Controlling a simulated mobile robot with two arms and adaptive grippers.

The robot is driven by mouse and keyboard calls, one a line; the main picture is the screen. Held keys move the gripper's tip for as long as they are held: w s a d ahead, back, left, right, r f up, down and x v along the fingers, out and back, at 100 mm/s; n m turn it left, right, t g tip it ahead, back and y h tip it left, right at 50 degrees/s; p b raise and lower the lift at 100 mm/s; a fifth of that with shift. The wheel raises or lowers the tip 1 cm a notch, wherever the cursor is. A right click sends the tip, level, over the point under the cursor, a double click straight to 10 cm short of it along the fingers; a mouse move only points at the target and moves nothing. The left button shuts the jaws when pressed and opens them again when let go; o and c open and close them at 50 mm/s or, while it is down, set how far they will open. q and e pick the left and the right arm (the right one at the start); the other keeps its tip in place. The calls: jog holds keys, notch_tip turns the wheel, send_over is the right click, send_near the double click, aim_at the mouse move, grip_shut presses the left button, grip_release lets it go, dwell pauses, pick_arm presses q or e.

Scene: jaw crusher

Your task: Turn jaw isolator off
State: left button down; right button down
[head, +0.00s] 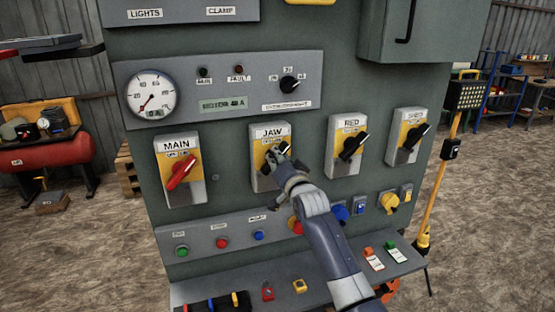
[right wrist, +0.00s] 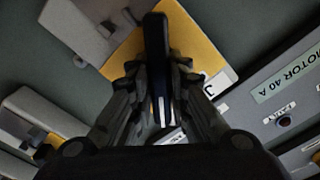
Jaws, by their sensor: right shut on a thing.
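The jaw isolator (head: 264,182) is a pale grey box with a yellow plate and a "JAW" label, second from the left in the row on the grey-green panel. Its black handle (right wrist: 157,50) stands out from the yellow plate in the right wrist view. My right gripper (head: 277,157) is at the front of this isolator in the head view. Its fingers (right wrist: 160,90) are shut on the black handle, one on each side. The gripper covers much of the handle in the head view, so its exact setting cannot be read. My left gripper is not in view.
The main isolator (head: 181,175) with a red handle is to the left. The "RED" isolator (head: 349,146) and another isolator (head: 407,137) are to the right. A button strip (head: 205,243) and a shelf (head: 235,285) with small items lie below. A gauge (head: 151,94) is above.

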jog(key=n, duration=0.8)
jog(key=shift+a+n+b, duration=0.2)
jog(key=shift+n+b, duration=0.1)
jog(key=shift+b, duration=0.1)
jog(key=n, duration=0.4)
jog(key=shift+n, duration=0.3)
jog(key=shift+s+a+f+n, duration=0.1)
jog(key=shift+a+n, duration=0.05)
jog(key=shift+n, duration=1.85)
jog(key=c, duration=1.5)
grip_release()
jog(key=v, duration=1.2)
